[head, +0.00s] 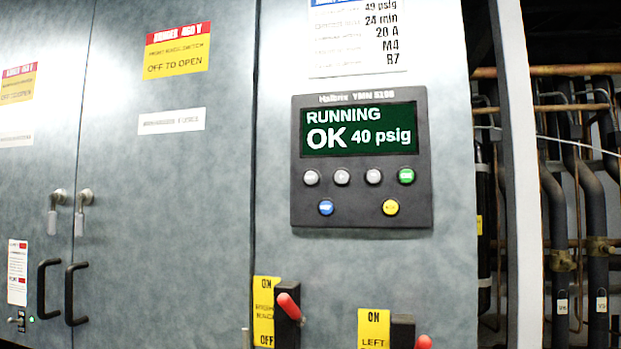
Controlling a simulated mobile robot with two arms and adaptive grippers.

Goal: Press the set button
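A dark control panel (361,213) is mounted on the grey cabinet front in the head view. Its green screen (358,128) reads "RUNNING OK 40 psig". Below the screen is a row of three grey buttons, left (311,177), middle (342,177) and right (374,176), and a green button (406,176). Under them are a blue button (326,208) and a yellow button (390,207). Their labels are too small to read, so I cannot tell which is the set button. Neither gripper shows, and nothing covers the panel.
Below the panel are two red-handled switches, right rack (289,306) and left (423,342), with yellow ON labels. Cabinet doors with black handles (75,293) are at left. A white post (522,170) and dark pipes (556,210) are at right.

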